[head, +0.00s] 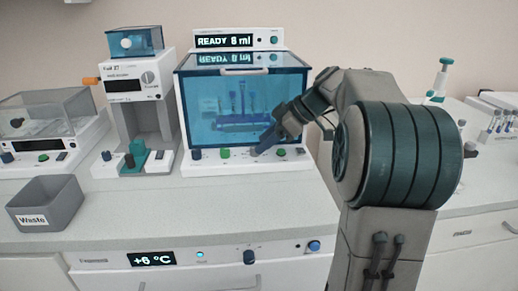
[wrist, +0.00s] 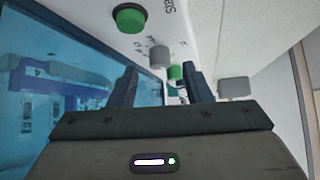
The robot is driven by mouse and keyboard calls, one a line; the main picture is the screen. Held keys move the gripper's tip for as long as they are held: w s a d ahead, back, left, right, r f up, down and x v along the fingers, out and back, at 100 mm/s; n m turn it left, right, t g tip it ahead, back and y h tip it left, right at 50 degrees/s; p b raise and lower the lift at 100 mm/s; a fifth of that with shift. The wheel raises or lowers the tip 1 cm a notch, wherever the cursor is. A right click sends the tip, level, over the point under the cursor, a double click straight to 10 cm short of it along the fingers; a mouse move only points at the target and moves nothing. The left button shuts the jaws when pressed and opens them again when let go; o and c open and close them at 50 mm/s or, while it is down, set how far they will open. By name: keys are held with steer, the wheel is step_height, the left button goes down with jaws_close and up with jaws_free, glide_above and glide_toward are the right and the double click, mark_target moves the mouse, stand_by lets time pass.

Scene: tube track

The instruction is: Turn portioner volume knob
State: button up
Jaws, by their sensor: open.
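The portioner (head: 240,105) stands at the back middle, with a blue see-through front and a display reading "READY 8 ml". In the wrist view its panel carries a grey knob (wrist: 159,57) with printed marks around it, which looks like the volume knob. My gripper (wrist: 161,72) is open, its two dark fingers apart, pointing at the panel. The grey knob shows between and just past the fingertips; I cannot tell whether they touch it. In the head view my gripper (head: 264,146) is low in front of the portioner and covers part of its panel.
On the panel, a green button (wrist: 128,17) and a smaller green knob (wrist: 176,72) sit close to the grey knob. Another machine (head: 136,90) stands left of the portioner. A grey waste bin (head: 47,207) is at the front left. The counter before the portioner is clear.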

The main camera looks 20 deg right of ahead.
steer(key=shift+x, duration=1.3)
jaws_close()
